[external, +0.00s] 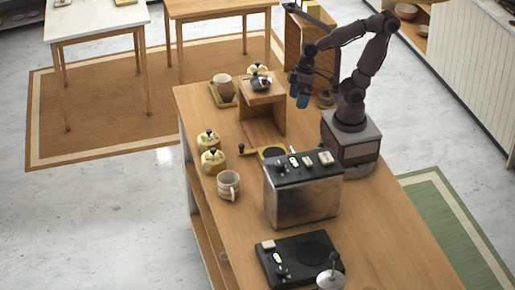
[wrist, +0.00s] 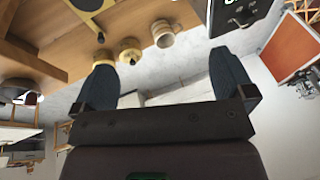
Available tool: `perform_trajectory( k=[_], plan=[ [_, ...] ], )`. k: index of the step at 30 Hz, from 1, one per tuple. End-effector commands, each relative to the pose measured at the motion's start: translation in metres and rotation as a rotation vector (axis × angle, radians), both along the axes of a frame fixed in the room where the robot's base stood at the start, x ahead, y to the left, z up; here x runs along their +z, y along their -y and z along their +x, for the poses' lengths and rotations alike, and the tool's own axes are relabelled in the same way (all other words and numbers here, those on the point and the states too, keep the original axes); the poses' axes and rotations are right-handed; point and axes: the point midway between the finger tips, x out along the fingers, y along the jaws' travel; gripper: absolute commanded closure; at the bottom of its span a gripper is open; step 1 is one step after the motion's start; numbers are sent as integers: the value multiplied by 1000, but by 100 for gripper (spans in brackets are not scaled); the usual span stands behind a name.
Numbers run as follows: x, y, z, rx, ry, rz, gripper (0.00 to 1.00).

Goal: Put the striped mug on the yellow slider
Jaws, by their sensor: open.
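The striped mug (external: 229,185), pale with tan bands, stands upright on the wooden counter left of the dark machine. It also shows near the top of the wrist view (wrist: 163,36). A low yellow piece with a black middle and a black knob (external: 246,151) lies behind the machine; it looks like the yellow slider, partly hidden by the machine. My gripper (external: 298,93) is open and empty, raised above the counter to the right of the wooden stand and well away from the mug. Its two blue fingers stand apart in the wrist view (wrist: 162,76).
Two yellow lidded jars (external: 209,150) stand just behind the mug. The dark machine (external: 303,190) and a wooden stand (external: 263,115) rise from the counter. Another mug (external: 223,86) sits on a small tray. A black scale-like unit (external: 300,258) lies at the front.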

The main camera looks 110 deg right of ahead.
Motion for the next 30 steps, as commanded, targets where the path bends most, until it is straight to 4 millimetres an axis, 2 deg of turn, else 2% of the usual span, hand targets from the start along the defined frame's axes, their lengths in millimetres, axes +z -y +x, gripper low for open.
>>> perform_trajectory(
  k=[1, 6, 14, 22, 26, 30],
  plan=[
    [8, 7, -7, 25, 67, -62, 0],
    [24, 26, -19, 71, 199, -205, 0],
    [27, 32, -22, 82, 231, -245, 60],
    [27, 31, -21, 85, 229, -243, 60],
    [15, 29, -18, 102, 171, -241, 60],
    [1, 23, 3, 141, 64, -238, 60]
  ],
)
